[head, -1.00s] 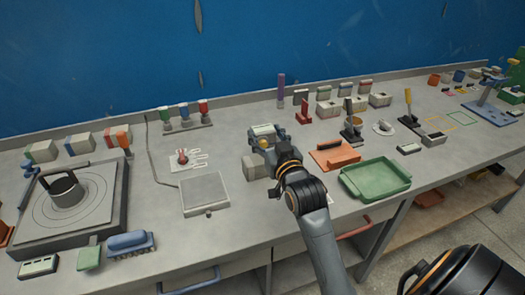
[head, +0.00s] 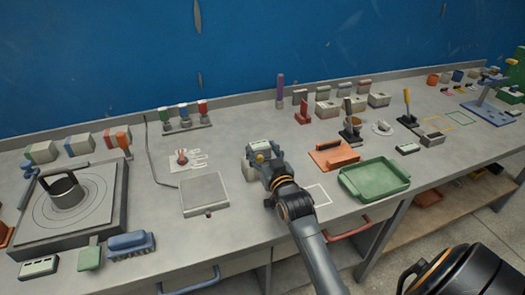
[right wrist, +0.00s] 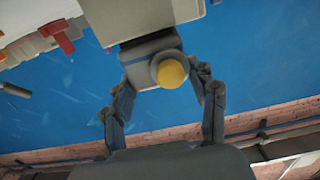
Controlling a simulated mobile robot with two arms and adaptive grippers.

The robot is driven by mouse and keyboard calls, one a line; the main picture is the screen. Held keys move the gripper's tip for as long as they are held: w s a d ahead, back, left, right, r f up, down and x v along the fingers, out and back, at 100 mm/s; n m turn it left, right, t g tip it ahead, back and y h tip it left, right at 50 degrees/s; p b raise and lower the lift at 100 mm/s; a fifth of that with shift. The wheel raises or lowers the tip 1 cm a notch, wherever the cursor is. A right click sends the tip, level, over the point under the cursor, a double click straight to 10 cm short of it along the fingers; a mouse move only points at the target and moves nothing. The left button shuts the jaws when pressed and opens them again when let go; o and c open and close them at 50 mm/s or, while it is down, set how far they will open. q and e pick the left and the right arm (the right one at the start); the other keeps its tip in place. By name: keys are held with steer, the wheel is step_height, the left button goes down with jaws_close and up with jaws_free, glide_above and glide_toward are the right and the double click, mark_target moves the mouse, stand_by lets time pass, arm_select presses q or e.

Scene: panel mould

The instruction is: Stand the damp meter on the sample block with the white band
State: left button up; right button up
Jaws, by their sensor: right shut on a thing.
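The damp meter (head: 260,146), a grey body with a pale display and a yellow knob, is held by my right gripper (head: 264,158). In the right wrist view the fingers are closed on both sides of the grey meter (right wrist: 140,69), and its yellow knob faces the camera. A pale block (head: 249,172) is directly under the meter, partly hidden by the gripper; its band cannot be made out. In the wrist view, which looks inverted, the block (right wrist: 140,14) borders the meter; whether they touch is unclear. My left gripper is not in view.
A grey square plate (head: 204,194) is left of the block. An orange tool (head: 335,155) and a green tray (head: 375,179) are to the right. Several small blocks (head: 327,108) stand at the back. A white outlined square (head: 317,195) on the bench is empty.

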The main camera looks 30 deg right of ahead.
steer(key=o, duration=1.2)
steer(key=shift+f, duration=0.1)
steer(key=shift+c, duration=0.2)
steer(key=o, duration=0.3)
steer(key=v, duration=0.6)
steer(key=b+v, duration=0.1)
steer(key=v, duration=0.5)
steer(key=shift+r, duration=0.25)
steer(key=shift+a+f, duration=0.1)
